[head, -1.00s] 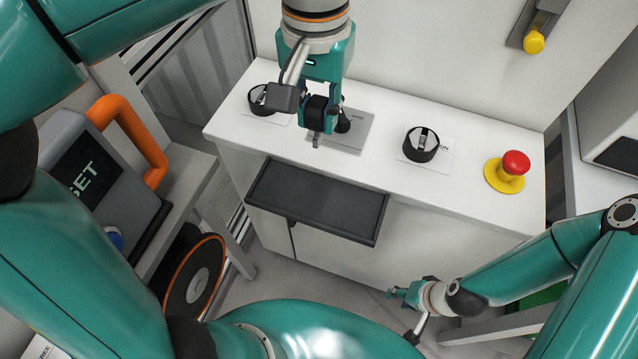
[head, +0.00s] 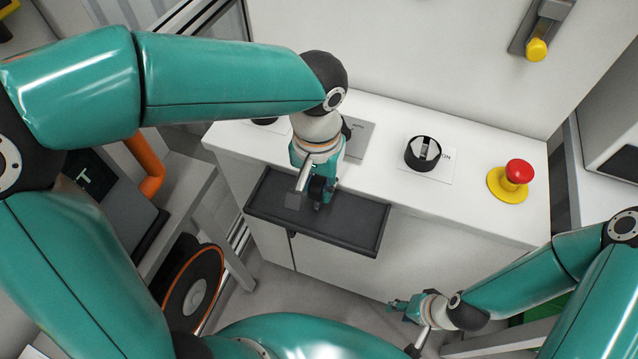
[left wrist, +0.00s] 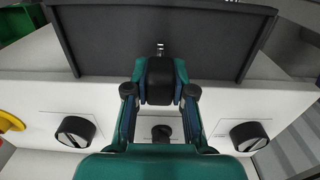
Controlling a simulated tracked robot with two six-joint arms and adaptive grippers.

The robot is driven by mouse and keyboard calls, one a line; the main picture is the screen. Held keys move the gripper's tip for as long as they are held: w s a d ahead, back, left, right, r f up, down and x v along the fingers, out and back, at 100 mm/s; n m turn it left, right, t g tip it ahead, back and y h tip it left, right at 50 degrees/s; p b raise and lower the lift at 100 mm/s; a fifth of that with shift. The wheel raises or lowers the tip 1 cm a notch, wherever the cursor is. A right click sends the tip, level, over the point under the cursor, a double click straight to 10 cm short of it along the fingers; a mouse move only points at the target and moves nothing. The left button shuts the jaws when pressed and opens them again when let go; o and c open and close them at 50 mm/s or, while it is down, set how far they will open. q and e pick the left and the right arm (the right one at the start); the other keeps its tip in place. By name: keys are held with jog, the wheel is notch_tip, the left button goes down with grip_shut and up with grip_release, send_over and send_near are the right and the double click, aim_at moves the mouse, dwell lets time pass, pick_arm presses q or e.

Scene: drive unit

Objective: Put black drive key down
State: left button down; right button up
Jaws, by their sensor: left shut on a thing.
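My left gripper (head: 322,192) is shut on the black drive key (left wrist: 160,82) and hangs over the black tray (head: 350,233) on the front of the white cabinet. The key's black head sits between the fingers in the left wrist view, and its short metal shank shows beyond them over the tray (left wrist: 100,45). In the head view the key is mostly hidden by the gripper. I cannot tell whether it touches the tray. My right gripper (head: 402,306) is low at the right, apart from the cabinet; its fingers are too small to read.
On the white cabinet top are a black rotary switch (head: 422,153), a red emergency button (head: 518,172) on a yellow base, and a grey plate (head: 358,138) with a black keyed part, partly behind my left arm. The tray's right half is clear.

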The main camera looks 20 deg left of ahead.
pick_arm(q)
jog(key=shift+f, duration=0.2)
jog(key=c, duration=1)
grip_release()
jog(key=shift+r, duration=0.1)
notch_tip(320, 180, up, 12)
jog(key=shift+r, duration=0.1)
